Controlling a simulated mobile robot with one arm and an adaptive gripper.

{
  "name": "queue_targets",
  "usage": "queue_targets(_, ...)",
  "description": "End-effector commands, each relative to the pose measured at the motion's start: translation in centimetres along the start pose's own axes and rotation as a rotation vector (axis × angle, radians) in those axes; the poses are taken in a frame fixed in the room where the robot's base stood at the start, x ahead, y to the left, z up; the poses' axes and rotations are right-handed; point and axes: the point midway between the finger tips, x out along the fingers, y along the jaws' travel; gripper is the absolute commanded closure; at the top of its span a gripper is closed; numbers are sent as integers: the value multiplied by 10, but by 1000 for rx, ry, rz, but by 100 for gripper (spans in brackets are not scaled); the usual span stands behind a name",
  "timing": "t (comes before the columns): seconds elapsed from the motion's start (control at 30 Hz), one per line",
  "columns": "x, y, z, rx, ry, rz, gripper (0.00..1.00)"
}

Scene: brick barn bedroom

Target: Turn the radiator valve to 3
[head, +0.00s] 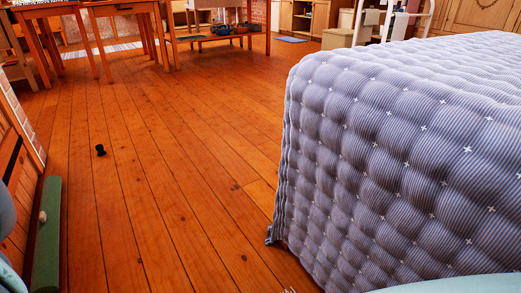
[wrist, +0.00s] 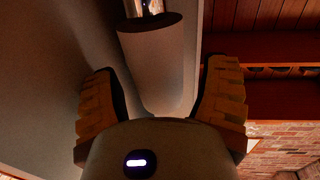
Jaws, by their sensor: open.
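In the wrist view, a pale cylinder that looks like the radiator valve (wrist: 155,75) lies between the two fingers of my gripper (wrist: 163,85). A shiny metal piece shows at its upper end. The fingers are spread, one on each side, with a visible gap at the left and a narrower one at the right. I cannot see any numbers or mark on the valve, so its setting cannot be read. The head view shows neither the valve nor my gripper.
In the wrist view, a pale panel edge runs beside the valve, with brick (wrist: 285,130) at the lower right. In the head view, a quilted bed (head: 400,150) fills the right. Tables (head: 120,8) stand behind.

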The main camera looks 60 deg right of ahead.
Motion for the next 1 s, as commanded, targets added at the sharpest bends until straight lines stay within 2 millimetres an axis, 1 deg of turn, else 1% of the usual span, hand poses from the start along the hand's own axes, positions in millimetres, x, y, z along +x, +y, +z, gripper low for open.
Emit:
queue_targets(0.23, -2, 0, -2, 8, 0, -79, 26)
queue_targets(0.3, -16, 0, -3, 9, -3, -74, 26)
queue_targets(0.37, -24, 2, -4, 7, -3, -72, 26)
queue_targets(0.57, -59, 5, -4, 8, -1, -71, 26)
queue_targets(0.7, -86, 7, -2, 8, -6, -68, 26)
queue_targets(1.0, -142, 11, -1, 6, -2, -69, 26)
